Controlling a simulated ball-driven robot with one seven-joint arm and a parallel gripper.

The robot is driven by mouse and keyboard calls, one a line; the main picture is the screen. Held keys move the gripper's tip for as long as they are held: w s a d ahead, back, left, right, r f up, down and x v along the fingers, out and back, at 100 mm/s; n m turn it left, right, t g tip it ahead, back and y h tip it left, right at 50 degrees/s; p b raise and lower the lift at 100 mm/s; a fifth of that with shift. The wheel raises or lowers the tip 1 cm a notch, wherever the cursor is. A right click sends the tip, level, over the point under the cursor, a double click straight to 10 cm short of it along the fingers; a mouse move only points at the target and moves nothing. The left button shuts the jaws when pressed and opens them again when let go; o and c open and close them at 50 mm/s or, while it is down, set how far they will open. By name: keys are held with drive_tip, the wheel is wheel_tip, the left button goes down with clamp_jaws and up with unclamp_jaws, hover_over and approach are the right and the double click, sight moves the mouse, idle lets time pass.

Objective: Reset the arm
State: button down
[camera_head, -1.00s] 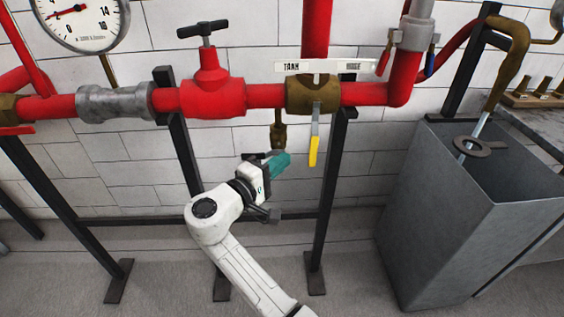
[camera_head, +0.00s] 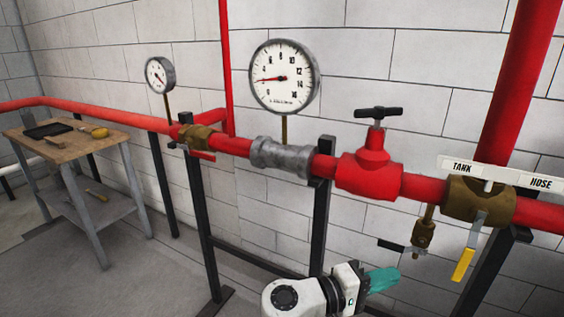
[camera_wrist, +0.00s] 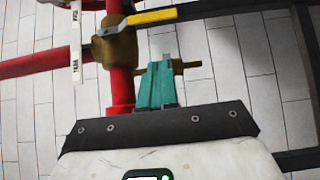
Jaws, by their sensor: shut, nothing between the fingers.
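My gripper (camera_head: 384,280) shows at the bottom of the head view with its teal fingers together and nothing between them. It appears below the small brass valve (camera_head: 423,238) with the black lever (camera_head: 391,245), in front of the pipe rack. The wrist view shows the teal fingers (camera_wrist: 158,84) shut, with a brass part (camera_wrist: 182,66) partly hidden behind them. I cannot tell the exact gap there, and no contact is clear. My white forearm is mostly cut off by the lower edge of the head view.
A red pipe carries a red valve (camera_head: 369,170), a large gauge (camera_head: 284,78) and a brass TANK/HOSE valve (camera_head: 467,200) with a yellow-handled lever (camera_head: 464,264). Black posts (camera_head: 320,215) stand below. A wooden-topped table (camera_head: 62,148) is at left, with open floor beside it.

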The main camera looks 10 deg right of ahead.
drive_tip(key=s+d+f+m+g+y+p, duration=0.1)
drive_tip(key=s+d+f+y+p, duration=0.1)
drive_tip(key=s+d+f+y, duration=0.45)
drive_tip(key=s+d+f+m+g+y+p, duration=0.1)
drive_tip(key=s+d+f+y+p, duration=0.15)
drive_tip(key=s+f, duration=0.5)
drive_tip(key=s+a+y+p, duration=0.2)
drive_tip(key=s+a+y, duration=0.1)
drive_tip(key=s, duration=0.5)
drive_tip(key=s+a+y+p, duration=0.2)
drive_tip(key=s+a+y, duration=0.2)
drive_tip(key=s, duration=0.5)
drive_tip(key=shift+r+y, duration=0.2)
drive_tip(key=shift+y, duration=0.6)
